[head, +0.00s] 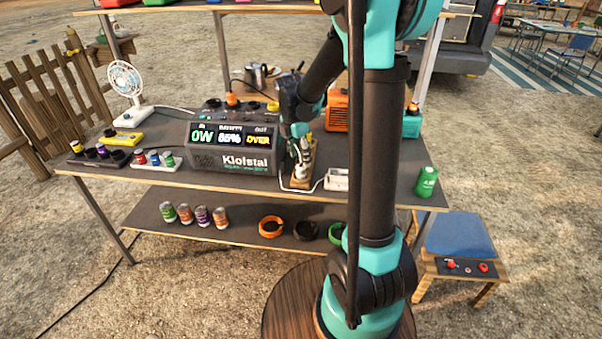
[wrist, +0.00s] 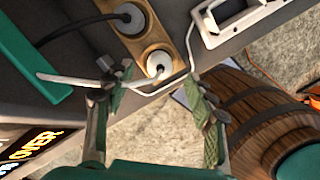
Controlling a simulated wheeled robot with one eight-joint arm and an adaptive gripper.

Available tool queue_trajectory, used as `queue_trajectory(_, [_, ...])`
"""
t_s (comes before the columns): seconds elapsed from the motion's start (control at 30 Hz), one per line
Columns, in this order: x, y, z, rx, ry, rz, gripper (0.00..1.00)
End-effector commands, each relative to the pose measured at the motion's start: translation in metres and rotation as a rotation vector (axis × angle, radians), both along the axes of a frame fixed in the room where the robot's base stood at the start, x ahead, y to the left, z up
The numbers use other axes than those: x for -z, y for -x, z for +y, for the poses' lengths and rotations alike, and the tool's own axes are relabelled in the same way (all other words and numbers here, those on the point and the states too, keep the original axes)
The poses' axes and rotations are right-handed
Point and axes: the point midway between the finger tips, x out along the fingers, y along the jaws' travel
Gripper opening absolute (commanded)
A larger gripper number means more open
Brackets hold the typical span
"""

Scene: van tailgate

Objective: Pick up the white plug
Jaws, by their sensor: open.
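The white plug (wrist: 160,65) sits in the near hole of a wooden socket board (wrist: 153,40). A white cord runs close by it. In the head view the board (head: 311,160) stands on the upper shelf, right of the Klofstal power station, and the plug (head: 298,172) is small at its front. My gripper (wrist: 157,90) is open, its fingers apart to the left and right of the plug's line, with nothing held. In the head view my gripper (head: 299,145) is over the board and partly hides it. I cannot tell the exact gap to the plug.
A second, greyish plug (wrist: 129,17) with a black cord fills the board's other visible hole. A white socket block (head: 336,179) lies right of the board. The Klofstal power station (head: 232,147) stands close on the left, an orange box (head: 337,110) behind, a green can (head: 426,182) far right.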

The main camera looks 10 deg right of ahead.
Motion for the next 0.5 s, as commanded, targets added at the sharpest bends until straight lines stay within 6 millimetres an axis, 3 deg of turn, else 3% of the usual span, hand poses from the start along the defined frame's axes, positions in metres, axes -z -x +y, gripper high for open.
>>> queue_trajectory(0.5, [0.051, -0.002, -0.005, 0.000, 0.000, 0.000, 0.55])
